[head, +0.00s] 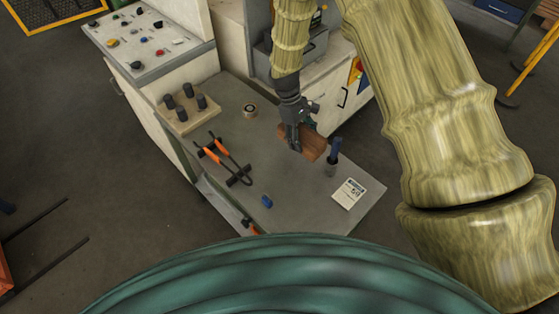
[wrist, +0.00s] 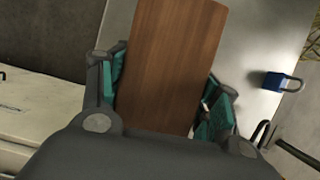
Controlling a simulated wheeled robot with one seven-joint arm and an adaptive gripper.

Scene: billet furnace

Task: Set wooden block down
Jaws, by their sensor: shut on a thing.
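The wooden block (head: 313,145) is brown and box-shaped, over the right part of the grey worktop (head: 275,190) in the head view. My gripper (head: 298,140) is shut on it. In the wrist view the block (wrist: 172,65) fills the middle, with the gripper's green finger pads (wrist: 165,95) on either side. I cannot tell whether the block's underside touches the worktop or hangs just above it. My gripper hides part of the block in the head view.
A dark upright cylinder with a blue top (head: 333,155) stands close right of the block. A white printed card (head: 348,193), orange-handled tongs (head: 226,158), a blue padlock (head: 267,201), a tape roll (head: 250,110) and a pegged wooden board (head: 188,110) lie around.

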